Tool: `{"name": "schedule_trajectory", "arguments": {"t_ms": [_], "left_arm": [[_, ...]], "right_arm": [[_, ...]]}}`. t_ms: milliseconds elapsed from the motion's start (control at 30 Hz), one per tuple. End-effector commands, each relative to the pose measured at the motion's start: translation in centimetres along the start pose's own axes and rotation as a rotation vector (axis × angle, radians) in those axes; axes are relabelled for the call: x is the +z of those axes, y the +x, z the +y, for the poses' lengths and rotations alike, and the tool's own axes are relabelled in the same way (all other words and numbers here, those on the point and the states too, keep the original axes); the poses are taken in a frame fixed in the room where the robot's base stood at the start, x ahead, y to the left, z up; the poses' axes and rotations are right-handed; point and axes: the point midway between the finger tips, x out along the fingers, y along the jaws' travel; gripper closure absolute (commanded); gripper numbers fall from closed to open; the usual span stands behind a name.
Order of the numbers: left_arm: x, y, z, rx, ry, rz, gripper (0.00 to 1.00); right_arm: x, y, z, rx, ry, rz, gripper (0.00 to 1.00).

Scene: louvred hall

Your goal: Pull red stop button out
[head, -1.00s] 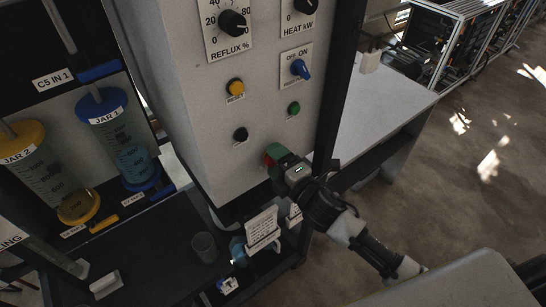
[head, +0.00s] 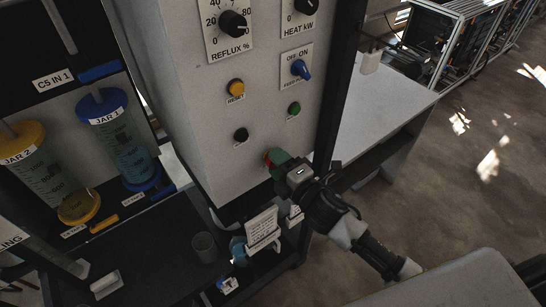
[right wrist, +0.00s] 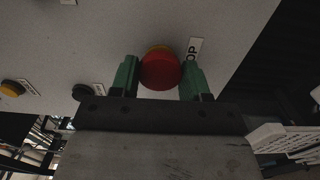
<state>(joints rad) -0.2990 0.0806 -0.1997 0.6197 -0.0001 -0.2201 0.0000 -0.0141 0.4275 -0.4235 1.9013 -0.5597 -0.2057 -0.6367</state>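The red stop button (right wrist: 160,72) is a round mushroom head on a yellow base (right wrist: 158,49), low on the light grey panel (head: 205,150). In the head view only a little of the red button (head: 267,156) shows beside my fingers. My right gripper (head: 275,160) reaches it from the lower right. In the right wrist view its green fingers (right wrist: 160,74) stand on both sides of the red head and appear to touch it. A label ending in "OP" (right wrist: 194,50) is beside the button. My left gripper is not in view.
The panel also carries a yellow reset button (head: 236,87), a black button (head: 241,134), a green button (head: 294,108), a blue switch (head: 300,68) and dials above. Jars stand on the left rack. A white table (head: 385,105) is at the right, with open floor beyond.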

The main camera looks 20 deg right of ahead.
Motion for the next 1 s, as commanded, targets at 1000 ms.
{"name": "schedule_trajectory", "arguments": {"t_ms": [1000], "left_arm": [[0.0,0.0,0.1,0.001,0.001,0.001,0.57]], "right_arm": [[0.0,-6.1,-0.1,-0.002,0.001,-0.001,0.25]]}}
